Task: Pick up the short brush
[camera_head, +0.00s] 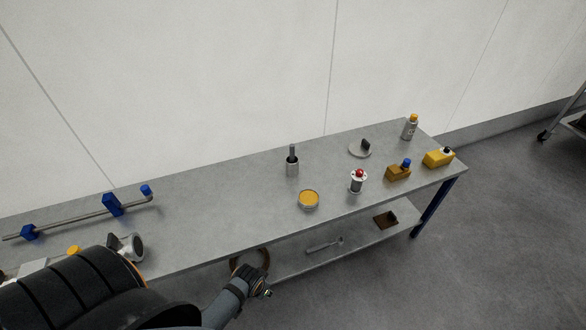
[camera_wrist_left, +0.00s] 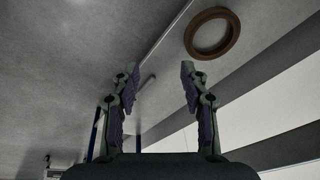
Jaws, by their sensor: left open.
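I cannot say for sure which item is the short brush. A dark upright handle (camera_head: 292,152) stands in a small grey cup (camera_head: 292,169) on the workbench top and may be it. My left gripper (camera_head: 264,292) is at the bench's front edge, low, beside the brown ring on the lower shelf. The left wrist view shows its two fingers (camera_wrist_left: 160,76) spread apart with nothing held between them. The cup and handle are not seen in that view. My right gripper is not in view.
The grey bench (camera_head: 230,215) holds an orange-topped tin (camera_head: 309,199), a red-knobbed part (camera_head: 358,181), yellow boxes (camera_head: 438,158) and a bottle (camera_head: 410,128). A brown ring (camera_wrist_left: 212,33), a spanner-like tool (camera_head: 324,244) and a brown tray (camera_head: 386,220) lie on the lower shelf.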

